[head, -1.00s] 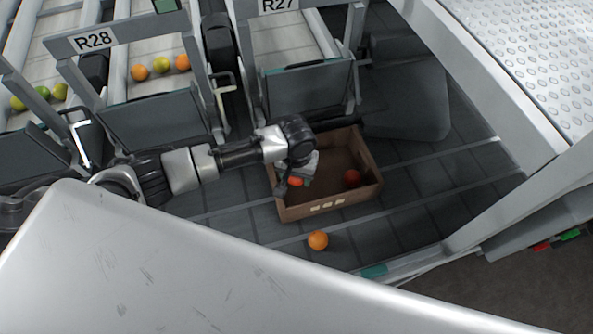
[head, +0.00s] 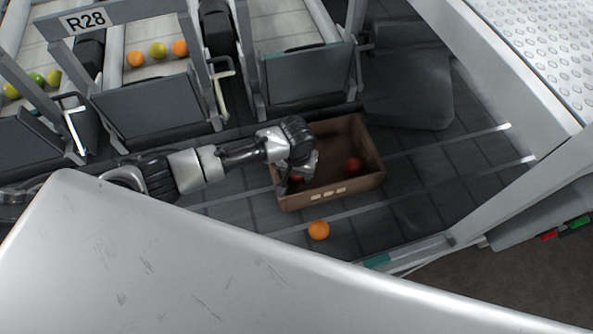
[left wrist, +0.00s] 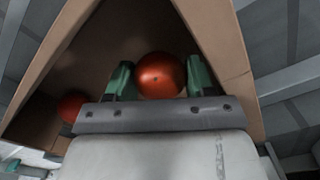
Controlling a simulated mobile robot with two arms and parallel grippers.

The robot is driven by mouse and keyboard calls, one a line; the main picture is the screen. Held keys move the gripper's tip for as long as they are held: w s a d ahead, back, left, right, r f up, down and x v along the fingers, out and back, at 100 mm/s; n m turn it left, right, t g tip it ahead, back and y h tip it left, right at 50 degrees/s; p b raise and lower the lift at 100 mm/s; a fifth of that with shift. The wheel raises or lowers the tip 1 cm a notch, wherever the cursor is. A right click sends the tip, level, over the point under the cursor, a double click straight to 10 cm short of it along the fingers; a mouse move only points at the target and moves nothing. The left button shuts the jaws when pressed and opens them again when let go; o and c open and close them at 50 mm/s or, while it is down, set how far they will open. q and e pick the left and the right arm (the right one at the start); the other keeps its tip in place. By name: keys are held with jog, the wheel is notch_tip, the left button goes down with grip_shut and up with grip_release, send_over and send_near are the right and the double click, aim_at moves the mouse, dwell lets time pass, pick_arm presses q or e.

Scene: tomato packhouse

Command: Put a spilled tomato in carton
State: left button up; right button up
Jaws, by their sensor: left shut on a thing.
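A brown open carton (head: 333,199) stands on the dark slatted floor in the middle of the head view; its walls also show in the left wrist view (left wrist: 222,45). My left gripper (head: 297,176) is inside the carton's left part. In the left wrist view its green fingers (left wrist: 158,80) are shut on a red tomato (left wrist: 160,76). In the head view that tomato (head: 297,179) is mostly hidden by the gripper. Another red tomato (head: 353,165) lies in the carton to the right, apart from the gripper. An orange tomato (head: 318,230) lies on the floor in front of the carton. My right gripper is not in view.
Lanes with orange, yellow and green tomatoes (head: 158,50) stand behind, one signed R28 (head: 84,20). A grey panel (head: 408,88) stands behind the carton to the right. A metal frame (head: 500,195) bounds the right side. Floor around the orange tomato is clear.

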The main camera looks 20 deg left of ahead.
pick_arm(q)
jog(key=o, duration=0.8)
jog(key=shift+s+f, duration=0.3)
jog(key=shift+f, duration=0.15)
jog(key=c, duration=0.3)
jog(key=shift+c, duration=0.2)
notch_tip(320, 180, up, 2)
jog(key=p, duration=0.2)
jog(key=shift+w+a+p, duration=0.1)
jog(key=shift+w+p, duration=0.05)
jog(key=shift+p, duration=0.15)
notch_tip(320, 180, up, 6)
jog(key=p, duration=0.6)
jog(key=shift+w+f, duration=0.1)
jog(key=shift+f, duration=0.2)
